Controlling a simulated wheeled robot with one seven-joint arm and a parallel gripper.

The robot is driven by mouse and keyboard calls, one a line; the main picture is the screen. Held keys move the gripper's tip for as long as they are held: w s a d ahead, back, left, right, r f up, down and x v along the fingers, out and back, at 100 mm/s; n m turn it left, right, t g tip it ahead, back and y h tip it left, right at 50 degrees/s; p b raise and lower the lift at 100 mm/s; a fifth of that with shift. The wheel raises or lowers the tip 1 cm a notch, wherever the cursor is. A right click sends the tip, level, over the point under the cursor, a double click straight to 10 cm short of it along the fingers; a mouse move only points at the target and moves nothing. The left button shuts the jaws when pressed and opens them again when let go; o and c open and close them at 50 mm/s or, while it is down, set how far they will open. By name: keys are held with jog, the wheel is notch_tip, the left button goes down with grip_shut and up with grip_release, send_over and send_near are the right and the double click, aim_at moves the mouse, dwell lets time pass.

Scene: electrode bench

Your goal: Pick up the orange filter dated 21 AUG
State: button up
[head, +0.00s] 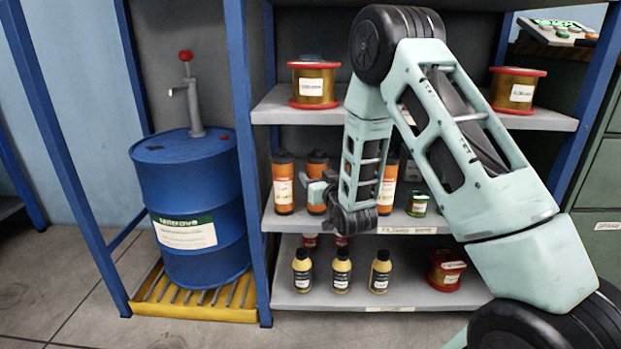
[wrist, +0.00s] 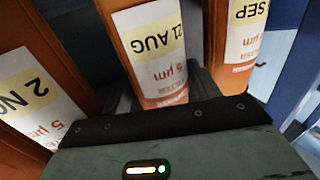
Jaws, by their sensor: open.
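The orange filter dated 21 AUG (wrist: 148,47) is in the middle of the wrist view, its label upside down. In the head view it appears to be the second filter from the left (head: 316,164) on the middle shelf, partly covered by my gripper (head: 318,192). My gripper (wrist: 160,88) is open, with dark fingers showing low on either side of this filter. I cannot tell whether they touch it. A filter marked SEP (wrist: 240,45) stands to its right in the wrist view, and one marked 2 NO (wrist: 32,95) to its left.
The SEP filter appears leftmost on the shelf (head: 283,180), close to a blue upright (head: 250,150). Red-rimmed spools (head: 314,84) sit above; yellow bottles (head: 341,270) stand below.

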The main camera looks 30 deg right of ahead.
jog(key=shift+w, duration=0.2)
jog(key=shift+c, duration=0.3)
jog(key=c, duration=1)
jog(key=shift+r, duration=0.2)
